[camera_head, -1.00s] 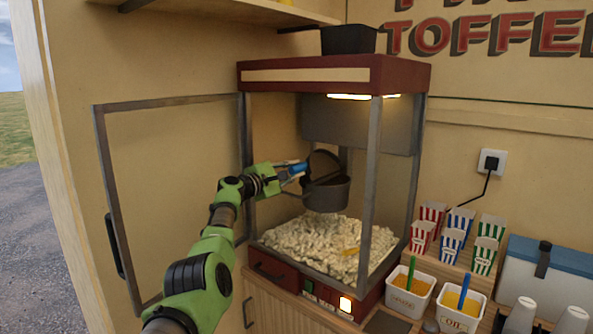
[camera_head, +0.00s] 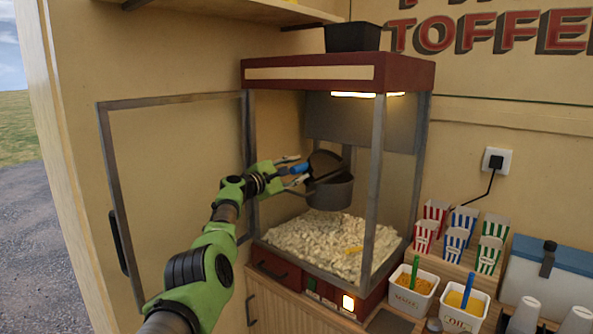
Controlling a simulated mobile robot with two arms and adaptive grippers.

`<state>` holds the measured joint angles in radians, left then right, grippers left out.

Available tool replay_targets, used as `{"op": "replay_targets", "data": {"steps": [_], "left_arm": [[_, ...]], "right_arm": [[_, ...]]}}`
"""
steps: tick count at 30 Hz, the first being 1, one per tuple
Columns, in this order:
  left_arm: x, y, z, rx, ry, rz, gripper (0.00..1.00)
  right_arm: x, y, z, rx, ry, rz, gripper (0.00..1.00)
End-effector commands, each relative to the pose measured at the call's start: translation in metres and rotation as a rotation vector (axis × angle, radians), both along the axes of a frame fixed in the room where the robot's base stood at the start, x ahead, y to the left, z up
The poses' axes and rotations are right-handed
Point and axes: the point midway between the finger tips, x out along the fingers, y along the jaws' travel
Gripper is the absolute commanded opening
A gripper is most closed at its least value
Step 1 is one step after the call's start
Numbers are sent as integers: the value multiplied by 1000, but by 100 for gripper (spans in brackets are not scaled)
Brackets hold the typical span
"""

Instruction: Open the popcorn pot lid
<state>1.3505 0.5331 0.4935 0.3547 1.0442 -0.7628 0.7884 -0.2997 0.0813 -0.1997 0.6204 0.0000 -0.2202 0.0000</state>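The popcorn pot (camera_head: 332,192) is a dark grey kettle hanging inside the glass-sided popcorn machine. Its round dark lid (camera_head: 324,161) stands tilted up at the pot's rim, so the pot's mouth is open. A blue piece (camera_head: 300,168), apparently the lid's handle, sticks out to the left of the lid. My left gripper (camera_head: 294,170) reaches in from the left through the machine's open side. Its fingers are spread, one above and one below the blue piece. Whether a finger touches it I cannot tell. My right gripper is not in view.
The machine's framed door (camera_head: 104,150) stands swung open to the left, behind my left arm. Popcorn (camera_head: 322,242) covers the machine floor below the pot. Striped popcorn boxes (camera_head: 463,232), two tubs (camera_head: 411,294) and a blue-lidded cooler (camera_head: 548,280) stand on the right.

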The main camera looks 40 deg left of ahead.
Motion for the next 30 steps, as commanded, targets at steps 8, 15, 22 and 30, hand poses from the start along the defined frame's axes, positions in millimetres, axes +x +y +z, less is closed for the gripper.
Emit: {"op": "replay_targets", "data": {"steps": [8, 15, 22, 30], "left_arm": [[-1, 1, 0, 1, -1, 1, 36], [-11, 5, -2, 4, -1, 4, 36], [-30, 2, -1, 5, 0, 0, 36], [-64, 5, -2, 3, 1, 2, 36]], "right_arm": [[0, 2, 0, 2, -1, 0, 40], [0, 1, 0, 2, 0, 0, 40], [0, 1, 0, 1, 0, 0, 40], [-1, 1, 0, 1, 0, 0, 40]]}}
